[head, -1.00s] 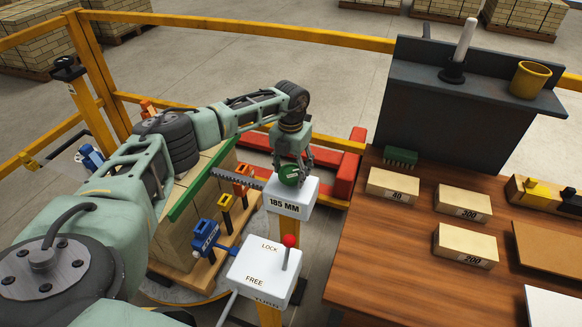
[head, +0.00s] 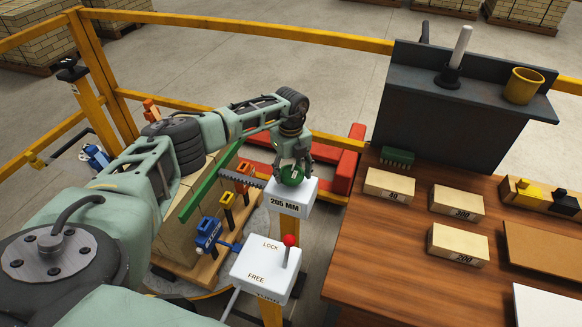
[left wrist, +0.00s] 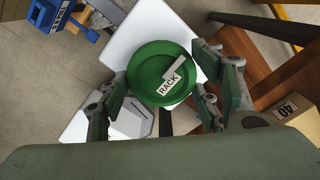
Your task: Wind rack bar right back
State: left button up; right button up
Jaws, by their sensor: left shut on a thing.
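A green round knob labelled RACK (left wrist: 158,72) sits on top of a white box reading 205 MM (head: 290,199). My left gripper (head: 292,172) comes down from above with its fingers around the knob, and is shut on it. In the left wrist view the fingers sit on both sides of the knob. The dark toothed rack bar (head: 247,181) runs left from the box to a long green bar (head: 208,187) beside the brick stack (head: 185,212). My right gripper is not in view.
A white LOCK/FREE box (head: 262,268) with a red-tipped lever (head: 290,241) stands in front. A blue clamp-like part (head: 208,233) is left of it. The wooden table (head: 385,270) with labelled blocks (head: 458,245) is at the right. Yellow rails (head: 340,51) run behind.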

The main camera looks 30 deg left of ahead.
pick_arm(q)
jog(key=n+p, duration=0.1)
jog(key=n, duration=0.1)
jog(key=n+p, duration=0.1)
jog(key=shift+w+a+r+n, duration=0.1)
jog(key=shift+a+r+n, duration=0.05)
jog(key=shift+r+n, duration=0.2)
jog(key=n+p, duration=0.2)
jog(key=n, duration=0.1)
jog(key=shift+f+n, duration=0.1)
jog(key=shift+n, duration=0.25)
jog(key=n+p, duration=0.3)
jog(key=n, duration=0.1)
jog(key=shift+d+f+n+p, duration=0.1)
jog(key=shift+n+p, duration=0.25)
jog(key=shift+n, duration=0.3)
jog(key=shift+d+f+n+p, duration=0.1)
jog(key=shift+n+p, duration=0.2)
jog(key=shift+n, duration=0.35)
jog(key=o, duration=1.1)
